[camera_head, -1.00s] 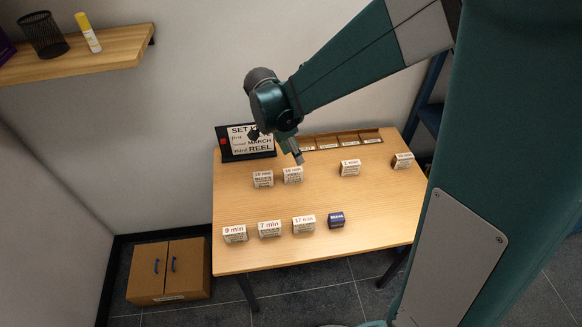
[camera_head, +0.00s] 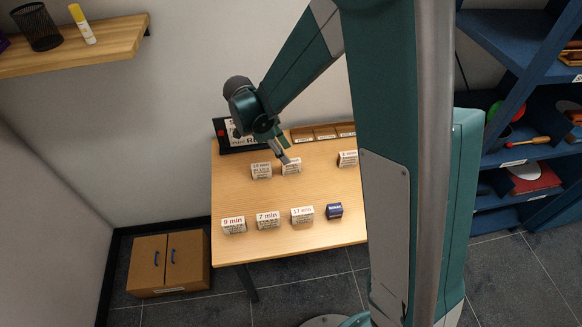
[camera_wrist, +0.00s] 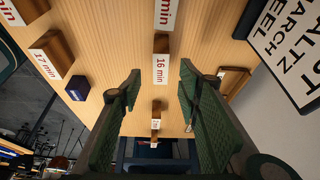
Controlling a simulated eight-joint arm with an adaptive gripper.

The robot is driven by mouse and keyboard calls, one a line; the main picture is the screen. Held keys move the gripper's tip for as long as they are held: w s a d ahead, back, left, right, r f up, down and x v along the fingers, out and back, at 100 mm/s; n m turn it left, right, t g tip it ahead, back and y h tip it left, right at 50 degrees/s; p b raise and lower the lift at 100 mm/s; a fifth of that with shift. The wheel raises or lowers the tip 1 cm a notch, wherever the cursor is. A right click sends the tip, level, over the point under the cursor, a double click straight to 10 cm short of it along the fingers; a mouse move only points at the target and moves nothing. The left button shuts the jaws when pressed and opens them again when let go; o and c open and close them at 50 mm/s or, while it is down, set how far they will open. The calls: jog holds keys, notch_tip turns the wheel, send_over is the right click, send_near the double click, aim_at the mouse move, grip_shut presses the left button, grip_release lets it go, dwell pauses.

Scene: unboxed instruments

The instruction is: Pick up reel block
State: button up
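Several white-faced wooden blocks with minute labels stand on the table (camera_head: 240,190). The small print is too small to read, so I cannot tell which is the reel block. A block marked 16 min (camera_wrist: 161,68) lies ahead between my fingers in the wrist view; in the head view it is the back-row block (camera_head: 291,168) just under my gripper (camera_head: 286,159). My gripper also shows in the wrist view (camera_wrist: 158,88), with its two fingers wide apart, nothing held. A black-framed sign (camera_head: 222,138) behind lists REEL; my arm partly covers it.
The front row has blocks marked 9 min (camera_head: 233,226), 7 min (camera_head: 268,221) and 17 min (camera_head: 302,215), and a blue block (camera_head: 335,211). Another back-row block (camera_head: 261,171) stands close left. A compartmented wooden tray (camera_head: 325,132) lies at the back edge. The table between rows is clear.

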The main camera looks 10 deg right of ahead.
aim_at(291, 167)
jog(key=shift+x, duration=1.3)
jog(key=shift+b+x, duration=0.9)
jog(key=shift+x, duration=1.7)
jog(key=shift+w+d, duration=0.1)
jog(key=c, duration=1)
